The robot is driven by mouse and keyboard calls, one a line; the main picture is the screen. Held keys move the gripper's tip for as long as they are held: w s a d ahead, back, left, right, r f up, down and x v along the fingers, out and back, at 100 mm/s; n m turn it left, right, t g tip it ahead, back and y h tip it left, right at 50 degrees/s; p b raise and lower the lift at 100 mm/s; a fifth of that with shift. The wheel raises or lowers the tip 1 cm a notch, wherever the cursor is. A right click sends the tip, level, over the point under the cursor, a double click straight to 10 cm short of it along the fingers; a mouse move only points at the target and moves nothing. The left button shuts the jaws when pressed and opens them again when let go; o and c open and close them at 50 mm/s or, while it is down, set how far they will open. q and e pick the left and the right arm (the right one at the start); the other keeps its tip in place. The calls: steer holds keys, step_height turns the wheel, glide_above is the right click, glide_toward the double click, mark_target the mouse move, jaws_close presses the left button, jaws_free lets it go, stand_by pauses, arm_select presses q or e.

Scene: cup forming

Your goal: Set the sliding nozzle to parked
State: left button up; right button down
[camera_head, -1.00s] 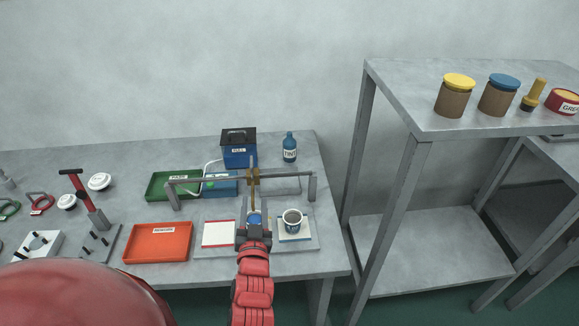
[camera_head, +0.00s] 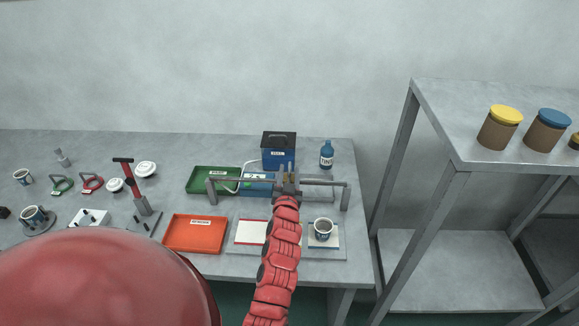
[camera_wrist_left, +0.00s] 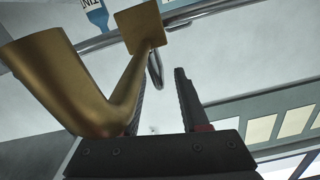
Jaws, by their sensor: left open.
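The sliding nozzle is a brass tube with a square brass block (camera_wrist_left: 138,28), large at the left of the left wrist view. In the head view it sits around the middle of the grey rail (camera_head: 322,184), mostly hidden by my left gripper (camera_head: 287,184). In the left wrist view my left gripper (camera_wrist_left: 162,85) is open, its fingers apart. The brass tube passes in front of the left finger, and I cannot tell whether they touch. My right gripper is not in view.
Below the rail are a red-edged white pad (camera_head: 250,232) and a cup (camera_head: 323,229) on a blue-edged pad. Behind stand a blue box (camera_head: 278,158) and a blue TINT bottle (camera_head: 326,155). Green (camera_head: 205,180) and orange (camera_head: 194,233) trays lie to the left.

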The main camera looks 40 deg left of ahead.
arm_select(q)
steer(key=shift+x, duration=0.9)
jaws_close()
stand_by(0.9)
